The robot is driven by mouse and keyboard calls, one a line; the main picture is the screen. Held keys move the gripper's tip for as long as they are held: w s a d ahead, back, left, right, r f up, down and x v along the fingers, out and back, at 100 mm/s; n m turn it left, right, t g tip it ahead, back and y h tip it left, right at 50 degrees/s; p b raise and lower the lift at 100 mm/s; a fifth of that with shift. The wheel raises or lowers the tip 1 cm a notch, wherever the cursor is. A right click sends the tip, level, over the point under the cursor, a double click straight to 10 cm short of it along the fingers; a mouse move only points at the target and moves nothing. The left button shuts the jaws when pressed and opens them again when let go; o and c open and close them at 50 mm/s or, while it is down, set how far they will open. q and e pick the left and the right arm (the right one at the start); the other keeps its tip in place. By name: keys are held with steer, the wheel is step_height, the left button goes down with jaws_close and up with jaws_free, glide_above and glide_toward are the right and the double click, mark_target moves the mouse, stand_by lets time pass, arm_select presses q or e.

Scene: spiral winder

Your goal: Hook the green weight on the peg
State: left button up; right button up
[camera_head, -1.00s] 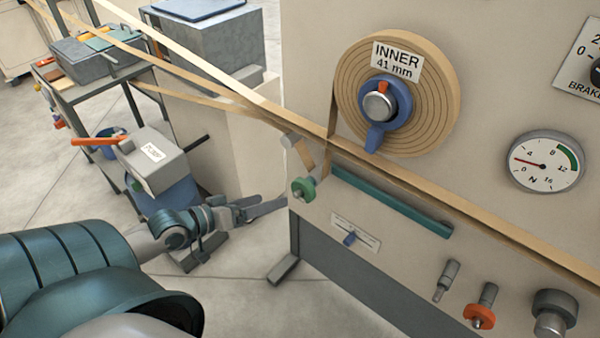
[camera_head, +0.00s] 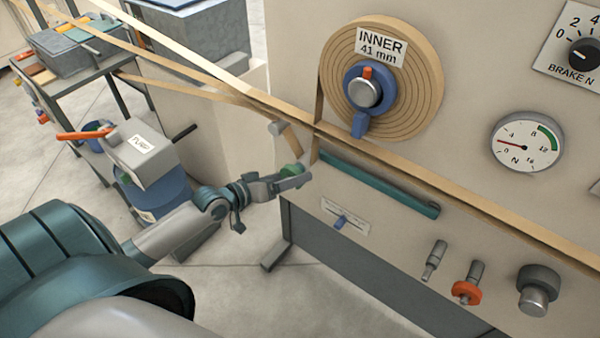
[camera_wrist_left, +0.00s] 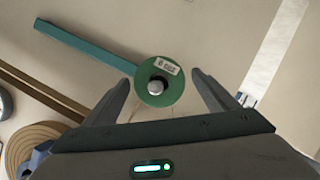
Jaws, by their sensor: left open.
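The green weight (camera_head: 291,171) is a round disc on a short grey stub near the left end of the teal bar on the machine's front. In the left wrist view the green disc (camera_wrist_left: 150,93) shows face-on, with a small label and a dark-and-silver stub end at its centre. My left gripper (camera_head: 296,178) is at the disc and hides part of it. In the wrist view my open left gripper (camera_wrist_left: 161,77) has a finger on each side of the disc, with gaps visible. A bare grey peg (camera_head: 434,260) stands lower right on the panel. My right gripper is out of view.
An orange disc (camera_head: 466,293) sits on another peg beside a grey knob (camera_head: 538,290). The teal bar (camera_head: 380,186) and a tan strip (camera_head: 440,180) cross the panel. A blue slider (camera_head: 342,221) lies below. A grey box (camera_head: 147,150) stands left of my arm.

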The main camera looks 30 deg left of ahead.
arm_select(q)
steer(key=shift+x, duration=2.25)
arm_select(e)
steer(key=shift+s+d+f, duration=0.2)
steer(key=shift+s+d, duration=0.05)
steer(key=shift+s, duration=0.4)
